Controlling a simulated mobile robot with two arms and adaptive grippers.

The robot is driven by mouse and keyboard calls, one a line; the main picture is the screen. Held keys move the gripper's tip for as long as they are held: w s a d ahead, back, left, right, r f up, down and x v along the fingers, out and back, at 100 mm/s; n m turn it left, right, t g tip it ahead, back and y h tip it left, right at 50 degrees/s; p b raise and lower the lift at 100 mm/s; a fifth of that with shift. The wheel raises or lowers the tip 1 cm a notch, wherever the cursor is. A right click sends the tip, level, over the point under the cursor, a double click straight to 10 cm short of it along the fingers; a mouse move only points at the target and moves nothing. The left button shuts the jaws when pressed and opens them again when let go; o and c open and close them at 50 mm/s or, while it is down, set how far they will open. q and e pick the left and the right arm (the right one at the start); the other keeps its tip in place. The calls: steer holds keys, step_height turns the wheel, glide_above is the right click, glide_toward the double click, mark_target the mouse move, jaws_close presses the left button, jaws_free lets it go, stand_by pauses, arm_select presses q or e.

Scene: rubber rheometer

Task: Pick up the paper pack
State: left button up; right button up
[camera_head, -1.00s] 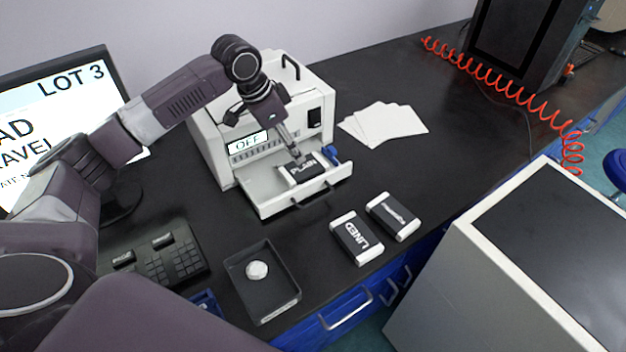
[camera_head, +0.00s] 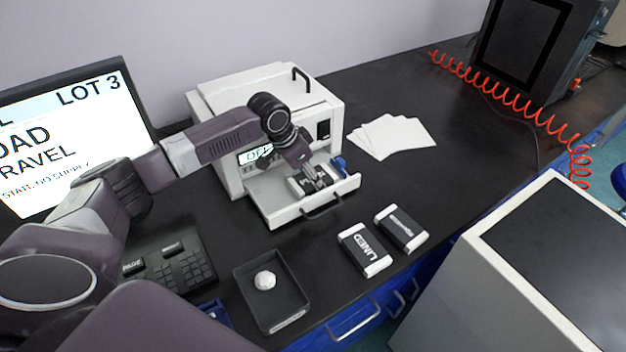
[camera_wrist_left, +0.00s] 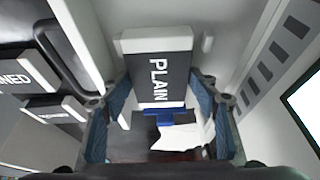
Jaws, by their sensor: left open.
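A pack labelled PLAIN (camera_head: 298,186), dark with white ends, lies in the open tray (camera_head: 283,212) of the white machine. In the left wrist view the PLAIN pack (camera_wrist_left: 158,72) lies ahead, between the two blue-padded fingers. My left gripper (camera_head: 318,182) is open and reaches down over this pack, partly hiding it; I cannot tell whether the fingers touch it. A pack labelled LINED (camera_head: 364,250) and a third pack (camera_head: 401,229), its label too small to read, lie on the black bench in front of the machine. My right gripper is not in view.
Loose white sheets (camera_head: 391,136) lie right of the machine (camera_head: 265,90). A black tray (camera_head: 271,300) with a white lump, a keypad (camera_head: 168,264) and a monitor (camera_head: 75,135) stand to the left. A large grey-white cabinet (camera_head: 470,260) stands front right.

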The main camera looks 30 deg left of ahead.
arm_select(q)
steer(key=c, duration=1)
steer(key=shift+r, duration=0.15)
